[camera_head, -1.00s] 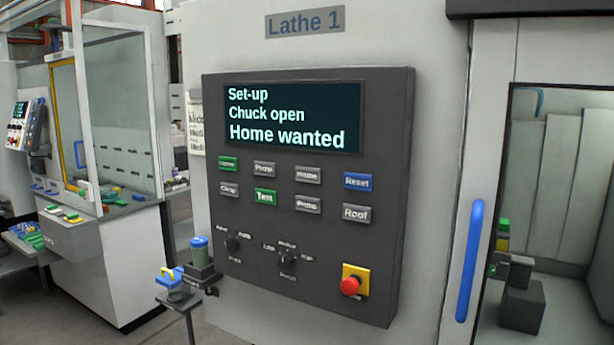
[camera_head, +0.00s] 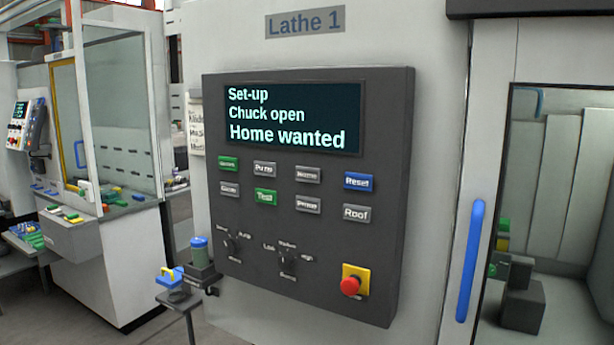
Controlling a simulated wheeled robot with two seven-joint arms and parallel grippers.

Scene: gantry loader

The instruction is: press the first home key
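The dark control panel (camera_head: 300,235) of Lathe 1 fills the middle of the view. Its screen (camera_head: 291,118) reads "Set-up", "Chuck open", "Home wanted". Two rows of keys lie below it. The grey home key (camera_head: 308,175) is third in the top row, its small label blurred. A grey key (camera_head: 264,169) that seems to read "Pump" is left of it, and the blue Reset key (camera_head: 358,181) is right of it. Below are a green Test key (camera_head: 265,197), a grey key (camera_head: 308,205) with an unclear label, and a Roof key (camera_head: 356,213). Neither gripper shows.
A red emergency stop (camera_head: 351,285) on a yellow plate and two rotary knobs (camera_head: 288,257) sit low on the panel. A blue door handle (camera_head: 469,262) stands at the right. A small stand (camera_head: 180,298) with a blue-and-yellow item is at the lower left.

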